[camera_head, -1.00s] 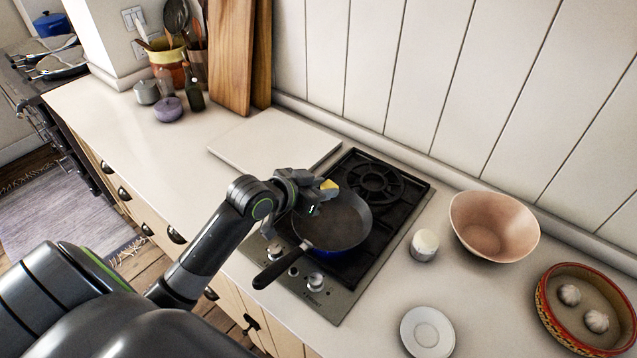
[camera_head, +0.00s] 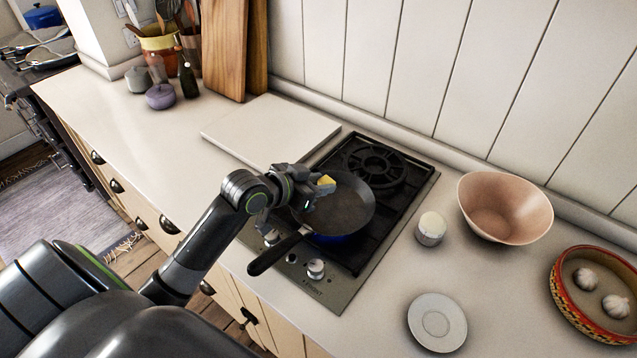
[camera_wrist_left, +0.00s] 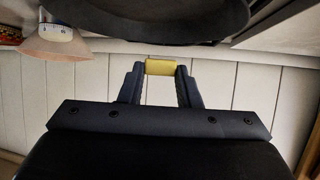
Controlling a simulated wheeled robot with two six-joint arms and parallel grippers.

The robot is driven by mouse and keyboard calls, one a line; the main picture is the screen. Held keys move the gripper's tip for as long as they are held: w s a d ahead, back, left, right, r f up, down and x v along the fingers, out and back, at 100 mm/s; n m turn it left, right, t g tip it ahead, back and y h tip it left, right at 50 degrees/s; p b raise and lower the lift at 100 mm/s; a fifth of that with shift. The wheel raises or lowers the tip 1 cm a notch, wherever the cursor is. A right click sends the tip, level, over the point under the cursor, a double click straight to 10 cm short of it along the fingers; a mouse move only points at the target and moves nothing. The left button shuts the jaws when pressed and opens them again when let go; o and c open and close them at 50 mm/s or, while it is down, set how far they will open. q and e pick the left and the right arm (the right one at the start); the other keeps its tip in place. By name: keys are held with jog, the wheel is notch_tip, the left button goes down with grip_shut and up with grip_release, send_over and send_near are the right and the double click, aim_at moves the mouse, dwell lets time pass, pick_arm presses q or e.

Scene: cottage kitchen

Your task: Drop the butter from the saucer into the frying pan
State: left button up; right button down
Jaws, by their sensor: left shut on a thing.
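The yellow butter (camera_head: 326,181) is held in my left gripper (camera_head: 318,185), which is shut on it. The left wrist view shows the butter (camera_wrist_left: 160,67) between the two fingertips. The dark frying pan (camera_head: 350,208) sits on the hob, its handle pointing to the front left. In the head view the butter appears over the left part of the pan, above it. The pan also shows at the top of the left wrist view (camera_wrist_left: 150,18). The white saucer (camera_head: 437,322) is empty on the counter at the front right. My right gripper is not in view.
The black gas hob (camera_head: 385,165) has knobs along its front. A small white-topped jar (camera_head: 431,229), a pinkish bowl (camera_head: 505,208) and a red-rimmed dish (camera_head: 597,293) with garlic stand to the right. A pale board (camera_head: 270,130) lies behind left.

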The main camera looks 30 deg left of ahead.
pick_arm(q)
jog(key=shift+a, duration=0.1)
jog(key=o, duration=0.5)
jog(key=shift+o, duration=0.9)
jog(key=shift+s+a+r, duration=0.2)
jog(key=shift+s, duration=0.3)
jog(key=p+v, duration=0.3)
jog(key=v, duration=1.3)
